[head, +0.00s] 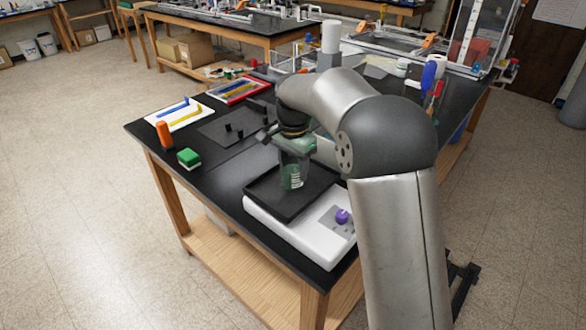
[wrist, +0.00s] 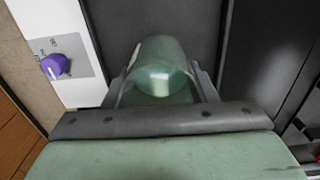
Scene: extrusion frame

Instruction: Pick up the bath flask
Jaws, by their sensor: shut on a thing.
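The bath flask (head: 292,178) is clear greenish glass with pale markings and stands upright over the black tray of a white bench device (head: 284,231). In the wrist view the flask (wrist: 160,66) sits between the two fingers of my gripper (wrist: 160,88). My gripper (head: 295,150) points down and is shut on the flask's upper part. Its neck is hidden by the gripper. I cannot tell whether the flask's base touches the tray.
A purple knob (head: 342,216) is on the device's front right. A green-and-white block (head: 189,158) and an orange cylinder (head: 164,134) stand near the bench's left edge. Trays with blue and yellow tools lie behind. A tall white cylinder (head: 331,37) stands at the back.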

